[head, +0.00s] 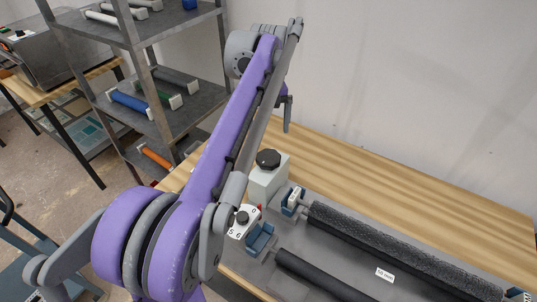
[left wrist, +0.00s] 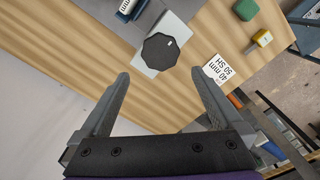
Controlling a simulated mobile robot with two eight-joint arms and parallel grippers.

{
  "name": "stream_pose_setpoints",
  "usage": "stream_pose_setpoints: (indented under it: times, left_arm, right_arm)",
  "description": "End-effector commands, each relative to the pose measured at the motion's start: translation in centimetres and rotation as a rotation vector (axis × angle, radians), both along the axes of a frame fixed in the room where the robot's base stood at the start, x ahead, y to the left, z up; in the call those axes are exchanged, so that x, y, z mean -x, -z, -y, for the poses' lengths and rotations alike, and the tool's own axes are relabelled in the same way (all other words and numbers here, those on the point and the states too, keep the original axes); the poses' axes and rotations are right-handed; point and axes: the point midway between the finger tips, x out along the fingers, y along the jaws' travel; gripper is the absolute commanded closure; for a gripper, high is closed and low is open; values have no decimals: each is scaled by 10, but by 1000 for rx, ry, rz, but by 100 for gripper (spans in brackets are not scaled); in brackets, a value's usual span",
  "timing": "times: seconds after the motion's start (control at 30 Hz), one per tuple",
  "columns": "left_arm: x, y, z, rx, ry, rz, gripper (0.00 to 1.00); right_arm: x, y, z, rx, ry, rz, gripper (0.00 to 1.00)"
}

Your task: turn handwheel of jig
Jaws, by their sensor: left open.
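The jig (head: 340,245) lies on the wooden table, a grey plate with rollers in blue holders. Its handwheel (head: 268,158) is a black knob on top of a pale grey box (head: 267,183) at the jig's far left corner. In the left wrist view the handwheel (left wrist: 160,50) looks many-sided, with a small white mark. My left gripper (head: 287,112) is above and beyond the box in the head view. In the left wrist view its fingers (left wrist: 160,75) are open and empty, with the handwheel ahead between the tips, apparently apart from them. My right gripper is not in view.
A shelf rack (head: 155,95) with rollers stands left of the table. In the left wrist view, a label card (left wrist: 218,69), a green piece (left wrist: 246,9) and a yellow piece (left wrist: 262,38) lie nearby. The table's back is clear.

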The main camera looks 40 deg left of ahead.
Motion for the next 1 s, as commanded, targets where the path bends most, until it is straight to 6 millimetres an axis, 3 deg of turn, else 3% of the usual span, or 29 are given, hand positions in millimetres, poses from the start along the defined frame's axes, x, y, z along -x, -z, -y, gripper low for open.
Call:
stream_pose_setpoints:
  times: [0.17,0.6,0.8,1.0]
  left_arm:
    - [-1,12,-3,3,-13,-6,0]
    - [-1,89,-2,3,-9,-5,0]
    - [-1,105,-2,3,-9,-3,0]
    - [-1,107,-2,3,-9,-3,0]
  right_arm:
    - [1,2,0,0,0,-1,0]
    - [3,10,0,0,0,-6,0]
    - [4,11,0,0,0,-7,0]
    - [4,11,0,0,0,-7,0]
